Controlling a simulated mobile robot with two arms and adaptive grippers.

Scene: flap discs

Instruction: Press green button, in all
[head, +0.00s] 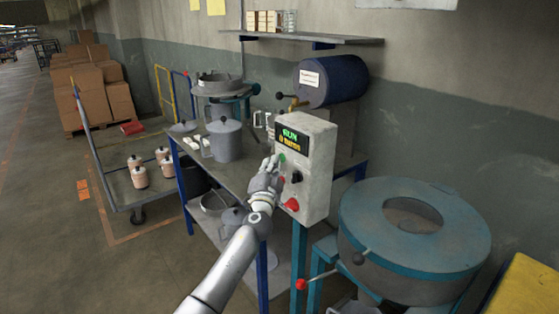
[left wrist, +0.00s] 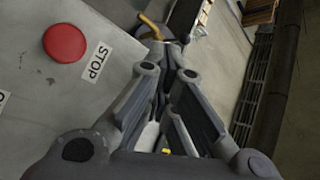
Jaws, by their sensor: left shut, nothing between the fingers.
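A pale grey control box (head: 318,172) stands at the bench's right end. Its display (head: 291,138) reads RUN in green with a yellow line below. A small green button (head: 283,157) shows under the display, close by the fingertips of my left gripper (head: 273,162). I cannot tell whether they touch it. Below are a black knob (head: 296,177) and a red button (head: 292,204). In the left wrist view, the red button (left wrist: 65,43) has a STOP label (left wrist: 96,62), and my left gripper (left wrist: 170,50) is shut and empty. My right gripper is out of view.
A blue-rimmed round machine (head: 375,240) stands right of the box. A trolley (head: 125,188) with several small pots stands left. Floor at the left front is clear.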

